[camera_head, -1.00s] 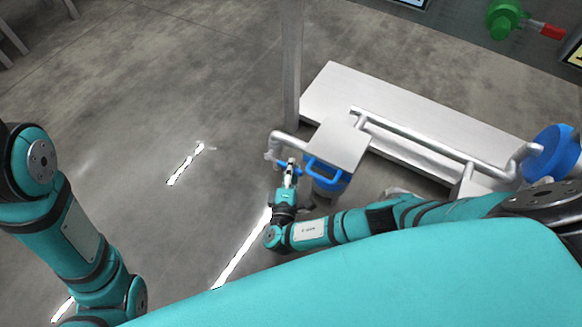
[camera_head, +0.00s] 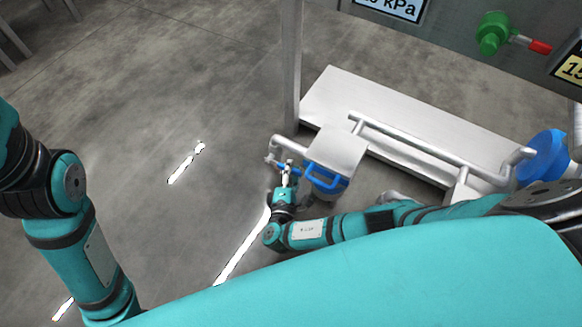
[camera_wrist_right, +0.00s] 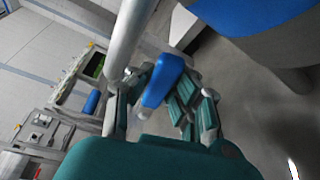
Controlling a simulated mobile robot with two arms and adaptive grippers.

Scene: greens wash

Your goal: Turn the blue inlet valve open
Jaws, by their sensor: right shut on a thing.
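The blue inlet valve handle (camera_wrist_right: 162,80) shows in the right wrist view between the fingers of my right gripper (camera_wrist_right: 160,105), beside a grey pipe (camera_wrist_right: 125,45). In the head view the right gripper (camera_head: 287,172) is at the bent pipe end, left of the box with the blue handle. Only a small bit of the valve's blue (camera_head: 275,166) shows there. My right gripper is shut on the valve handle. My left arm (camera_head: 75,235) comes in at the left; its gripper is out of view.
A grey-topped box with a blue bar handle (camera_head: 325,180) stands just right of the right gripper. A white bench (camera_head: 420,120) with pipes lies behind it. A post (camera_head: 291,70) rises nearby. A blue wheel (camera_head: 542,158) and a green valve (camera_head: 492,33) are at the right. Left floor is clear.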

